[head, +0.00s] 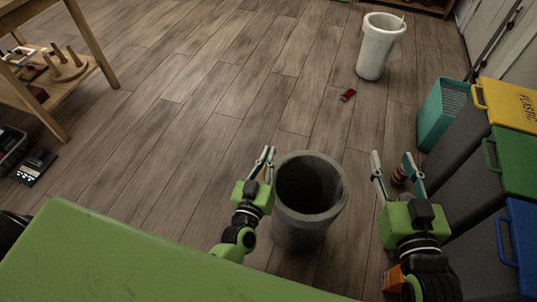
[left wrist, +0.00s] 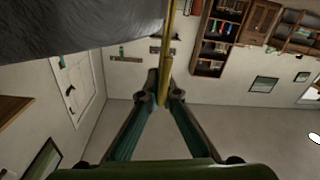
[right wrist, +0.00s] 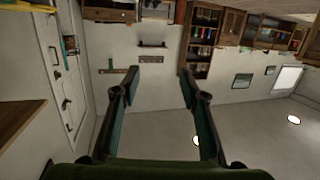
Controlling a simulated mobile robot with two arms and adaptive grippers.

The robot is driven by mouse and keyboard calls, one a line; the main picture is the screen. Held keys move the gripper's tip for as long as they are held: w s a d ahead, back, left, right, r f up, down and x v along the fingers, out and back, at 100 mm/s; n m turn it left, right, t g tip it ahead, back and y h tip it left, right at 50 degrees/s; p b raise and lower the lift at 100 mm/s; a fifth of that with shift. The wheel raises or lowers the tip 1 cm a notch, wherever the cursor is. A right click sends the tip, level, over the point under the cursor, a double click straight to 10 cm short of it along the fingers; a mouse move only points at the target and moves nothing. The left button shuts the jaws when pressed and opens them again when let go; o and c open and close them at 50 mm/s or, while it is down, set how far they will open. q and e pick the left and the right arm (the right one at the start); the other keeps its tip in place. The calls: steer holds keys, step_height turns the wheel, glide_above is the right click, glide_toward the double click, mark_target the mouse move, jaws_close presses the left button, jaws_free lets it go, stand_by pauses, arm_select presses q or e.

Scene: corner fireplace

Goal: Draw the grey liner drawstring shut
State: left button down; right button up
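A round bin with a grey liner (head: 284,226) stands on the floor at lower centre in the head view, its dark mouth open. The liner also fills the upper left of the left wrist view (left wrist: 70,30). My left gripper (head: 267,160) is at the left side of the bin's rim. Its fingers are closed around a thin yellow drawstring (left wrist: 168,60), which runs up between the fingertips in the left wrist view. My right gripper (head: 393,166) is open and empty, to the right of the bin and apart from it. It shows no cord between its fingers (right wrist: 158,72).
Lidded bins with yellow (head: 510,104), green (head: 515,160) and blue (head: 523,235) lids line the right side. A teal box (head: 440,115) stands beside them. A white bin (head: 378,48) and a red scrap (head: 348,95) are farther back. Floor left of the grey bin is clear.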

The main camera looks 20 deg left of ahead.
arm_select(q)
step_height(320, 180, up, 2)
steer(key=shift+r+p, duration=0.2)
steer(key=shift+p, duration=1.05)
step_height(320, 180, up, 4)
steer(key=p, duration=0.4)
steer(key=shift+f, duration=0.15)
arm_select(e)
steer(key=s+d+f+g+h, duration=0.2)
steer(key=s+d+f+g, duration=0.1)
steer(key=s+f+g, duration=0.45)
steer(key=s+d+f+g+h, duration=0.1)
steer(key=s+d+f+g, duration=0.35)
steer(key=s+f, duration=0.5)
arm_select(q)
step_height(320, 180, up, 3)
steer(key=p, duration=0.3)
steer(key=shift+f, duration=0.15)
arm_select(e)
step_height(320, 180, down, 8)
steer(key=a+g, duration=0.1)
steer(key=shift+m, duration=0.3)
steer(key=shift+s+f, duration=0.1)
arm_select(q)
steer(key=c, duration=2.2)
jaws_free()
